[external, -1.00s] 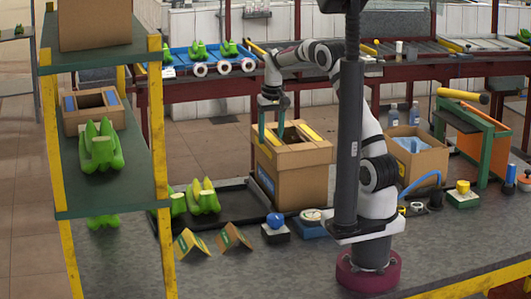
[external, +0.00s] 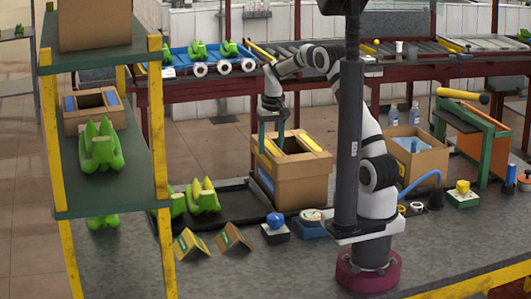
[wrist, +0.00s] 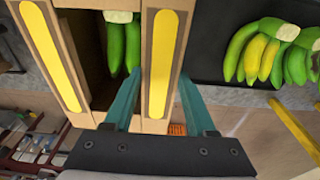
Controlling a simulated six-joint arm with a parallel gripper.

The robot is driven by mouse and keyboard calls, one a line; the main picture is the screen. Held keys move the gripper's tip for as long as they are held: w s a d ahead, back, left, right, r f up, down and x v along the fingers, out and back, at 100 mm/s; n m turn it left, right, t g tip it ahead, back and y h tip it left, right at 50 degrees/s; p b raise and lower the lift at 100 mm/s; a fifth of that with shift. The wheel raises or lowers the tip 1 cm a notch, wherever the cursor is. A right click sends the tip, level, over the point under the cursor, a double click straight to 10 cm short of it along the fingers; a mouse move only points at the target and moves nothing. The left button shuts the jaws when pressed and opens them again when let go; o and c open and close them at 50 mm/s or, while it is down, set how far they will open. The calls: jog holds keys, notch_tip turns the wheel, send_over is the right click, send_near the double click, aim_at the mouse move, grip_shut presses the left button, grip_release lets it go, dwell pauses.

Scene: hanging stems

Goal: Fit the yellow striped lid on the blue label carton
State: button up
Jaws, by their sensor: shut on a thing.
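The lid (external: 311,142) is a brown frame with two yellow stripes and an open middle. It sits at the top of the blue label carton (external: 300,188), roughly level; I cannot tell whether it is fully down all round. The blue label (external: 265,178) shows on the carton's left side. My gripper (external: 271,138) points down and is shut on the lid's left side bar. In the wrist view my gripper (wrist: 158,82) has one finger in the opening and one outside, around a yellow-striped bar (wrist: 159,60). Green bananas (wrist: 124,45) show through the opening.
A black tray (external: 235,212) with bananas (external: 203,196) lies left of the carton. A blue knob (external: 275,221) and folded cards (external: 233,238) are in front. An open carton (external: 422,165) stands right. A shelf (external: 110,180) holds another lidded carton (external: 92,120).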

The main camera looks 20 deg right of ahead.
jog(key=shift+f, duration=0.6)
dwell(0.7)
jog(key=o, duration=1.3)
jog(key=shift+o, duration=0.2)
jog(key=shift+r, duration=0.2)
jog(key=shift+r, duration=1.15)
jog(key=shift+r, duration=0.15)
notch_tip(320, 180, up, 7)
dwell(0.6)
